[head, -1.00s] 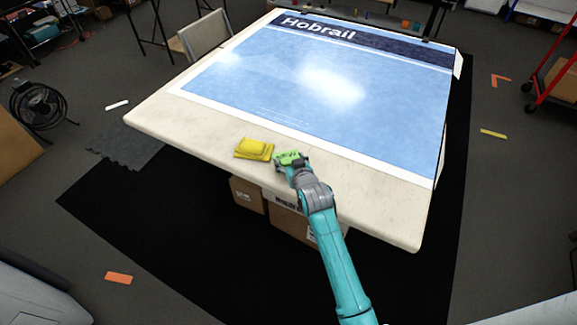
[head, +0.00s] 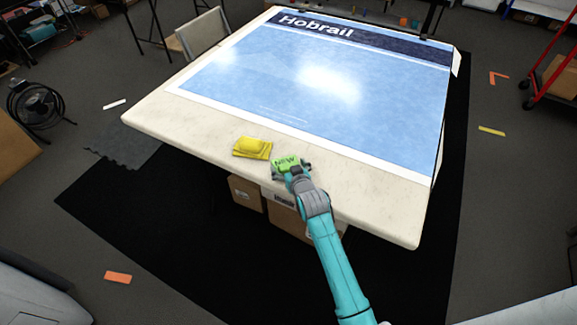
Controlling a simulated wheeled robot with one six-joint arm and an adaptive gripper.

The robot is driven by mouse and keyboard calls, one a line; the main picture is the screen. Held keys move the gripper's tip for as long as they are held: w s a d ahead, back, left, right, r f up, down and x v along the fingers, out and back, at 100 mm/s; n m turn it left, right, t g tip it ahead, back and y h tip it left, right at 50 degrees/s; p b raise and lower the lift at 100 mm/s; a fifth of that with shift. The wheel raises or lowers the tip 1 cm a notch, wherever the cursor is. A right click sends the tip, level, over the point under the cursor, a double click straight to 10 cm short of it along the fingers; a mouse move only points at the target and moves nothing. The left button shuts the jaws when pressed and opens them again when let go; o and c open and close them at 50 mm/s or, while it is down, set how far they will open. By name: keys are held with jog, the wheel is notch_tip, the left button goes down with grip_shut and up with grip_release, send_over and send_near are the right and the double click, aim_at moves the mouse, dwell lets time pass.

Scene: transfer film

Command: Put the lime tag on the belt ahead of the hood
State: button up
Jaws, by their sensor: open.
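The lime tag (head: 284,160), a small bright green piece with dark lettering that reads "NEW", is at the near edge of the pale table (head: 385,213). My gripper (head: 290,166) is open at the tag, with its dark fingers spread at the tag's left and right sides. I cannot tell whether the fingers touch the tag. The near side of the tag is partly hidden by my gripper. I see no belt or hood that I can make out in this view.
A yellow folded cloth or pad (head: 252,147) lies just left of the tag. A large blue film sheet (head: 290,85) marked "Hobrail" covers most of the table. A bare strip runs along the near edge. Cardboard boxes (head: 245,193) stand below it.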

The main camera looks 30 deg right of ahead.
jog(key=shift+r, duration=0.15)
jog(key=v, duration=1.2)
